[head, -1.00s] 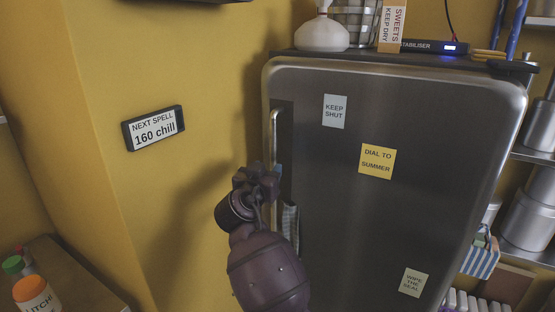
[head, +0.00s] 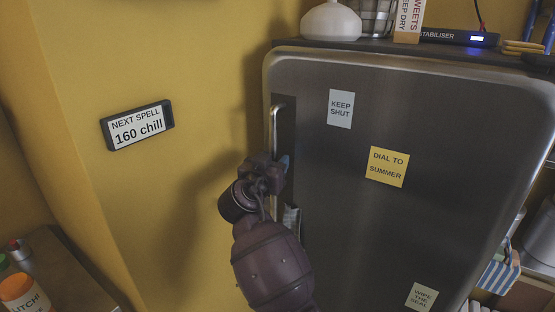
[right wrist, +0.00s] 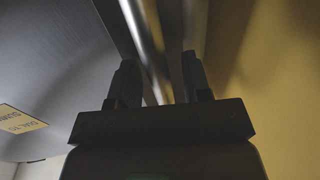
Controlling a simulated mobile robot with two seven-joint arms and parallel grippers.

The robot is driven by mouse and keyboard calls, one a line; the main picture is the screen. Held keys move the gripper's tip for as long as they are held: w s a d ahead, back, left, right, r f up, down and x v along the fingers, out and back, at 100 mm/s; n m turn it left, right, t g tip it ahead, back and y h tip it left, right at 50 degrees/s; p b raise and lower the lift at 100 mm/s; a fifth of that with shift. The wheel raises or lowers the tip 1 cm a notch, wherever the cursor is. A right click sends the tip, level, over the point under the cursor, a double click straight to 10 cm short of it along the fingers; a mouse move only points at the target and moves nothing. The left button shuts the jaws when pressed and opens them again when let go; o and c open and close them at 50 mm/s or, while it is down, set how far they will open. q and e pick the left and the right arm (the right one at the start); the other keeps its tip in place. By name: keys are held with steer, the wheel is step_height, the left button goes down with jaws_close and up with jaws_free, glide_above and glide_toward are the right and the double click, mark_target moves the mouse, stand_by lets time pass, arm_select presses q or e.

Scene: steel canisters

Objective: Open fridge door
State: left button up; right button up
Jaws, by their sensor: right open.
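The steel fridge door (head: 330,200) fills the middle and right of the head view and looks shut. Its upright bar handle (head: 275,125) runs down the door's left edge. My right gripper (head: 281,166) is at the handle, over its middle part. In the right wrist view my right gripper (right wrist: 160,68) is open, and the bright handle bar (right wrist: 148,38) passes between the lines of its two fingers. I cannot tell whether either finger touches the bar. My left gripper is not in view.
A yellow wall (head: 190,60) with a "160 chill" sign (head: 138,127) is close on the left. A white flask (head: 330,22) and a stabiliser box (head: 455,38) stand on the fridge. Jars (head: 22,290) stand on a counter at lower left. Shelves are at right.

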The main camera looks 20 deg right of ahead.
jaws_close()
stand_by(0.3)
steer(key=shift+s+a, duration=0.1)
